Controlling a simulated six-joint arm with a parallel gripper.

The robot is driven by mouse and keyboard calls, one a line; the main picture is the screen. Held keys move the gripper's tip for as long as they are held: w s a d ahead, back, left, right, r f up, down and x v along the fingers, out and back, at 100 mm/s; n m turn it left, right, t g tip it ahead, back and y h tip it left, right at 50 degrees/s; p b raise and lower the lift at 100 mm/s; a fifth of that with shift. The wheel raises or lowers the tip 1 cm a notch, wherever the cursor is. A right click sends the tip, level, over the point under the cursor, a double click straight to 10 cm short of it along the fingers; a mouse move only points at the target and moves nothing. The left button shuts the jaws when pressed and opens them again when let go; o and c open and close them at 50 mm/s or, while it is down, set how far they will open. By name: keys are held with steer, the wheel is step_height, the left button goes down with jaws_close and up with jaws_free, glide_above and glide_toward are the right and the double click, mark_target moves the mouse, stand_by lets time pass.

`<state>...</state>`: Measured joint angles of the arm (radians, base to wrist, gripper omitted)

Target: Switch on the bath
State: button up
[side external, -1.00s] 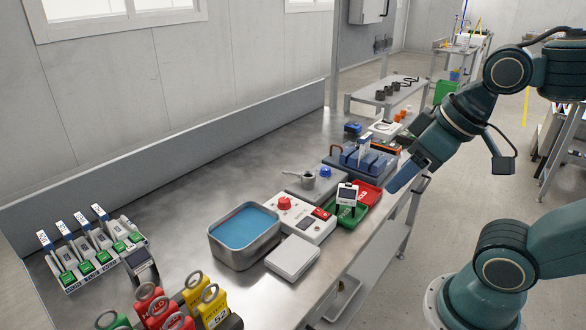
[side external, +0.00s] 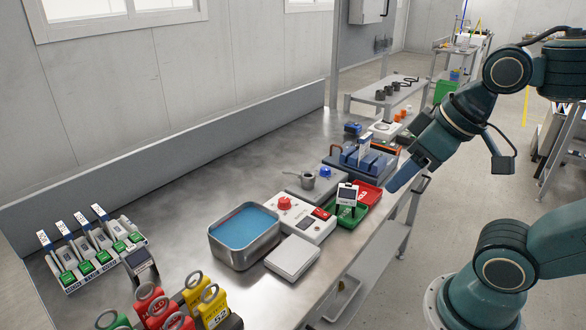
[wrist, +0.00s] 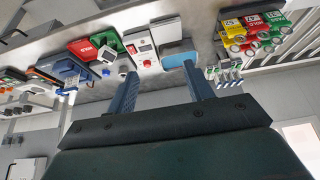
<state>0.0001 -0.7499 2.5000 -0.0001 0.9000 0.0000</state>
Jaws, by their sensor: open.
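The bath (side external: 243,258) is an open grey metal tank of blue liquid on the bench. It also shows in the wrist view (wrist: 178,46), beyond the fingers. Beside it is a white control box (side external: 300,222) with a red knob (side external: 284,203), a dark panel and a red switch-like part (side external: 322,213). The box also shows in the wrist view (wrist: 140,40). I cannot tell the switch position. My gripper (wrist: 163,82) is open and empty, with both blue fingers spread. In the side view my gripper (side external: 405,178) is over the bench's front edge, right of the box and apart from it.
A white flat unit (side external: 292,257) lies in front of the box. Tags and holders fill the near left. The bench's back left is clear.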

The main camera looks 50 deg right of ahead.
steer(key=shift+w, duration=0.2)
jaws_close()
steer(key=w+d+f+m+g, duration=0.1)
steer(key=w+d+m, duration=0.2)
steer(key=w+m, duration=0.3)
steer(key=w+d+f+m+g, duration=0.1)
steer(key=w+d+m, duration=0.25)
steer(key=w, duration=0.35)
steer(key=w+d+f+m+g, duration=0.2)
steer(key=w+d+f+m, duration=0.5)
steer(key=w+f+m, duration=0.1)
steer(key=shift+w+f, duration=0.7)
steer(key=shift+f, duration=0.35)
steer(key=shift+m, duration=0.25)
